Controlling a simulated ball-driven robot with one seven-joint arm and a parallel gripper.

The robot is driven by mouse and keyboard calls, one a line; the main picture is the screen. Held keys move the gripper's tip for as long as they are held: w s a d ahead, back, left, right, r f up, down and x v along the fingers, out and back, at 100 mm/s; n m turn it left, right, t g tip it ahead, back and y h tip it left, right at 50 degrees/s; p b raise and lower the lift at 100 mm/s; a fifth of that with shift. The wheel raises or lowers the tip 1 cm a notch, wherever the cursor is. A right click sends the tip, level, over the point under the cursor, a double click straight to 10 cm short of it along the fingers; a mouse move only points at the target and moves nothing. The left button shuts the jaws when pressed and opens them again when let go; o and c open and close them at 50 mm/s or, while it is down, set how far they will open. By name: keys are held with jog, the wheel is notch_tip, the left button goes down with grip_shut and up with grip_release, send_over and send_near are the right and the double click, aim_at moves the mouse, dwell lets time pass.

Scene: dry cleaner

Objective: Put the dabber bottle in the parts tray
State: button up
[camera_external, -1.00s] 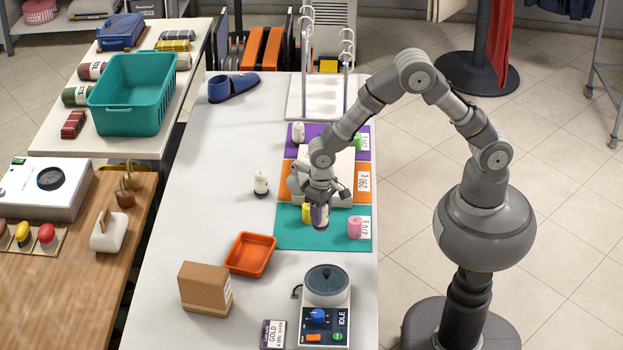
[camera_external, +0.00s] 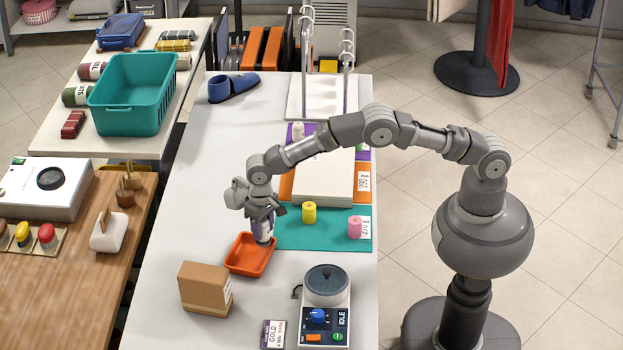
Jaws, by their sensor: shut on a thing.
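My gripper (camera_external: 263,216) is shut on the dabber bottle (camera_external: 263,231), a pale bottle with a purplish label and a dark lower end. It hangs upright over the back right part of the orange parts tray (camera_external: 238,266). I cannot tell whether its lower end touches the tray floor. The jaws cover the bottle's upper part. The tray looks otherwise empty.
Yellow (camera_external: 309,213) and pink (camera_external: 354,228) spools stand on the teal mat (camera_external: 330,240). A white slab (camera_external: 324,180) lies behind.

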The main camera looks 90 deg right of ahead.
jog(key=shift+w+f, duration=0.3)
notch_tip(320, 180, down, 3)
jog(key=shift+f+b, duration=0.1)
jog(key=shift+b, duration=0.9)
jog(key=o, duration=1.1)
notch_tip(320, 180, up, 12)
jog(key=p, duration=0.4)
jog(key=shift+r, duration=0.2)
